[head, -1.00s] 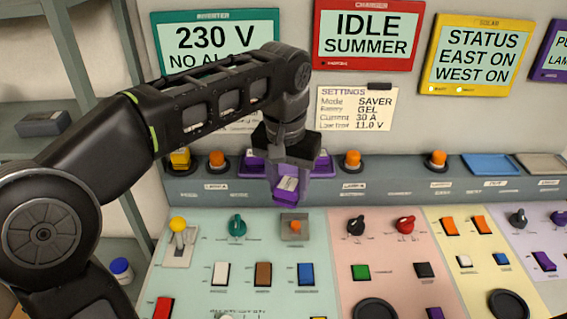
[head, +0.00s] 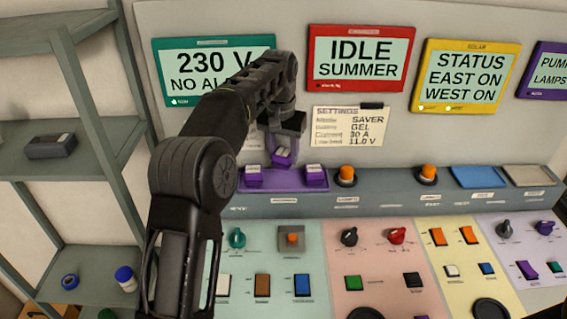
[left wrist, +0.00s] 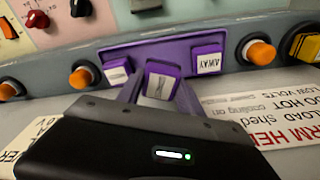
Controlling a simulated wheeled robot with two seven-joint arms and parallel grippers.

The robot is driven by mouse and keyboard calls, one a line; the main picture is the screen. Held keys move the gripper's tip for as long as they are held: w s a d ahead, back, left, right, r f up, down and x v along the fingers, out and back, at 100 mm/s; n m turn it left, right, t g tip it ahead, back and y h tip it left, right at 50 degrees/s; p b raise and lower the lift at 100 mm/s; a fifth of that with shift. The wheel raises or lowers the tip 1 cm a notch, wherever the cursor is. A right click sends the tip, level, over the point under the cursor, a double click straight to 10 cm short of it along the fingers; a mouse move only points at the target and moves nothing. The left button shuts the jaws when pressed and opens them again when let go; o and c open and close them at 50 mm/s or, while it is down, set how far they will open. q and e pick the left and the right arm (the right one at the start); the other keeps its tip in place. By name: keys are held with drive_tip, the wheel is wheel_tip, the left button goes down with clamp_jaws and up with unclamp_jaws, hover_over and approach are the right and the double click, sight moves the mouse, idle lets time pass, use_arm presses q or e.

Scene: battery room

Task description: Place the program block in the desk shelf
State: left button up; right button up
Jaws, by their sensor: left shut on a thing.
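The program block (head: 283,157) is purple with a white label. My left gripper (head: 284,147) is shut on it and holds it just above the middle of a purple rack (head: 284,183) on the desk's raised ledge. The rack appears to be the desk shelf. Two similar purple blocks, left (head: 253,175) and right (head: 315,175), sit in the rack with a space between them. In the left wrist view, the held block (left wrist: 162,82) shows between the fingers, in line with that space. Whether its base touches the rack is hidden. My right gripper is not in view.
Orange buttons (head: 346,175) stand on the ledge right of the rack. Below are control panels with switches and knobs (head: 349,237). A settings card (head: 348,127) is on the wall behind. A grey-green shelf unit (head: 97,148) stands at the left, holding a dark box (head: 50,146).

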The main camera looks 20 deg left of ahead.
sight(283, 167)
use_arm(q)
drive_tip(key=shift+f, duration=0.8)
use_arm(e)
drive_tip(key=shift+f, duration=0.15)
use_arm(q)
drive_tip(key=shift+f+p, duration=0.95)
drive_tip(key=shift+f, duration=0.65)
drive_tip(key=shift+w+f, duration=0.1)
drive_tip(key=shift+f, duration=0.25)
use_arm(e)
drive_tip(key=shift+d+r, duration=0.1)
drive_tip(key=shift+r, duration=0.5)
use_arm(q)
drive_tip(key=shift+f, duration=0.15)
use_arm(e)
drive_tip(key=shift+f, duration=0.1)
use_arm(q)
drive_tip(key=o, duration=1.4)
